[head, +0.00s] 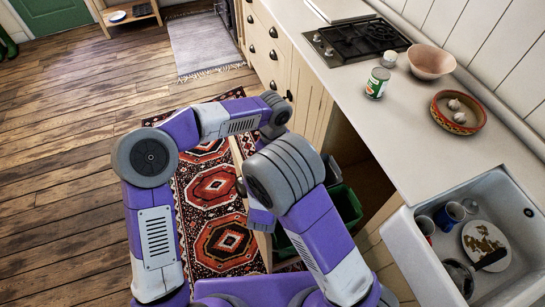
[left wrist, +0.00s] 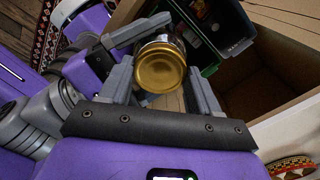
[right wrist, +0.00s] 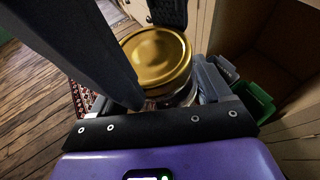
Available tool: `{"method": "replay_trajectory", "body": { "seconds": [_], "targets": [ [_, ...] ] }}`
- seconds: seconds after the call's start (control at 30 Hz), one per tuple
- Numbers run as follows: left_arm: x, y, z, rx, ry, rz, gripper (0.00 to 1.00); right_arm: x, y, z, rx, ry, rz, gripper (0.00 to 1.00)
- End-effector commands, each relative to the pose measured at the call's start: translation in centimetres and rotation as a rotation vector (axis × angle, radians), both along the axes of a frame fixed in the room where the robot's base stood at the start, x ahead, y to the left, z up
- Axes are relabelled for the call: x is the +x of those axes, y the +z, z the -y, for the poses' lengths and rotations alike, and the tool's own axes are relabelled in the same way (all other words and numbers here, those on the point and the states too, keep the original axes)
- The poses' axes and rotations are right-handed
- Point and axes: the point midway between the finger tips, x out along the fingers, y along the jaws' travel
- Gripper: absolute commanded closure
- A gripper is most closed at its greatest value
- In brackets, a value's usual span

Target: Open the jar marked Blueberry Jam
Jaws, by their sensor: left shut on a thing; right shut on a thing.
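A glass jar with a gold lid is held between my two grippers. In the left wrist view its gold lid (left wrist: 160,66) faces the camera, and my left gripper (left wrist: 159,72) has a finger on each side of it. In the right wrist view the gold lid (right wrist: 157,56) shows with clear glass below it. My right gripper (right wrist: 165,88) is also shut on the jar; a dark finger crosses the left of that view and hides part of the grip. No label can be read. In the head view my arms hide the jar and both grippers.
Open green and grey bins (head: 345,203) stand in the cabinet below the counter (head: 425,145). On the counter are a tin can (head: 377,83), a pink bowl (head: 431,62), a patterned dish (head: 440,110) and a hob (head: 358,42). The sink (head: 420,262) holds dishes. A red rug (head: 222,240) lies below.

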Motion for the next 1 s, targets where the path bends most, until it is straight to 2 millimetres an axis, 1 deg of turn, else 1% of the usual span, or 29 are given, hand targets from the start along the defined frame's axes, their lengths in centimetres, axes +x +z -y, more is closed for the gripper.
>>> {"method": "replay_trajectory", "body": {
  "seconds": [0.07,0.1,0.23,0.27,0.77,0.87,1.0],
  "targets": [
    [0.0,0.0,0.0,0.001,-0.001,-0.001,0.74,0.0,0.0,0.1,0.0,-0.002,0.001,1.0],
    [0.0,0.0,0.0,0.001,-0.001,-0.001,0.35,0.0,0.0,0.1,0.0,-0.002,0.001,1.0],
    [0.0,0.0,0.0,0.001,-0.002,-0.001,0.15,0.0,0.0,0.1,0.0,-0.002,0.001,1.0],
    [-0.1,0.0,-0.1,0.002,-0.002,-0.002,0.12,0.0,0.0,0.1,0.0,-0.003,0.001,1.0],
    [-0.3,0.1,-0.1,0.005,-0.004,-0.008,0.12,0.2,0.0,0.3,-0.001,-0.009,0.003,1.0],
    [-0.2,1.0,0.0,0.003,-0.004,-0.007,0.12,0.1,0.0,0.4,-0.001,-0.01,0.001,1.0],
    [-0.2,3.0,0.1,0.001,-0.006,-0.004,0.12,0.1,-0.1,0.4,-0.003,-0.01,-0.001,1.0]
  ]
}}
